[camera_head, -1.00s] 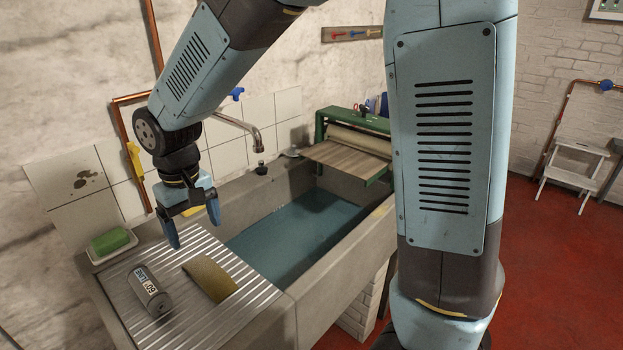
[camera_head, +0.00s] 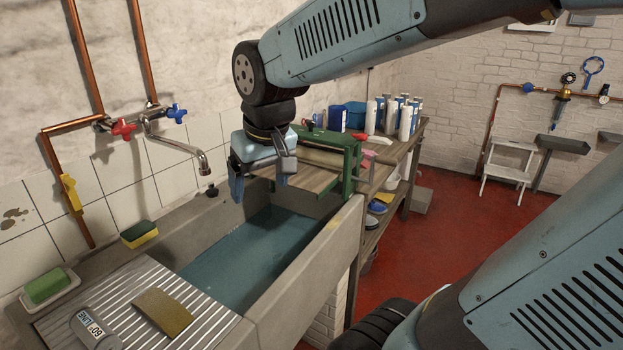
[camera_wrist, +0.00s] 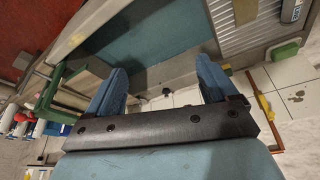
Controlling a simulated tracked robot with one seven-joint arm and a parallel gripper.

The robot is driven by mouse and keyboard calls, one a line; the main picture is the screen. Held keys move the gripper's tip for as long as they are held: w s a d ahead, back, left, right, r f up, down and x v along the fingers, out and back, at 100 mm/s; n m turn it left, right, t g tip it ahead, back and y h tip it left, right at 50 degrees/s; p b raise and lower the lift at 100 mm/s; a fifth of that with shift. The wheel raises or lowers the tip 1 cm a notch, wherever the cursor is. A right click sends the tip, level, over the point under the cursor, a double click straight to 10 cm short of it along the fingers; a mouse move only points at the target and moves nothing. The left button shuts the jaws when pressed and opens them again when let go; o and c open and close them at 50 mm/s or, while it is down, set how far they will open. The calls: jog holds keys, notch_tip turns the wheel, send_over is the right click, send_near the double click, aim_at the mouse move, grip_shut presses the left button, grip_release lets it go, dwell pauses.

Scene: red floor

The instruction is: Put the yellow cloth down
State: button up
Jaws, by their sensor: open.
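The yellow cloth (camera_head: 163,313), a folded mustard-coloured piece, lies on the ribbed draining board (camera_head: 215,327) at the left end of the sink. It also shows at the top of the wrist view (camera_wrist: 245,11). My gripper (camera_head: 261,184) is open and empty, above the far part of the water-filled basin (camera_head: 245,262). It is well apart from the cloth, up and to the right of it in the head view. In the wrist view both blue fingers of my gripper (camera_wrist: 161,74) are spread with nothing between them.
A grey cylinder marked "LIME 60" (camera_head: 92,325) lies left of the cloth. Green soap (camera_head: 47,285) and a yellow-green sponge (camera_head: 139,234) sit along the back edge. Bottles (camera_head: 398,117) fill the shelf behind.

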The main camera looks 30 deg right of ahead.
jog(key=s+d+r+m+t, duration=0.1)
jog(key=s+d+m, duration=0.1)
jog(key=s+d, duration=0.4)
jog(key=shift+s+d+r+t+h, duration=0.3)
jog(key=shift+d+r+t, duration=0.05)
jog(key=shift+t, duration=0.05)
jog(key=shift+s, duration=0.1)
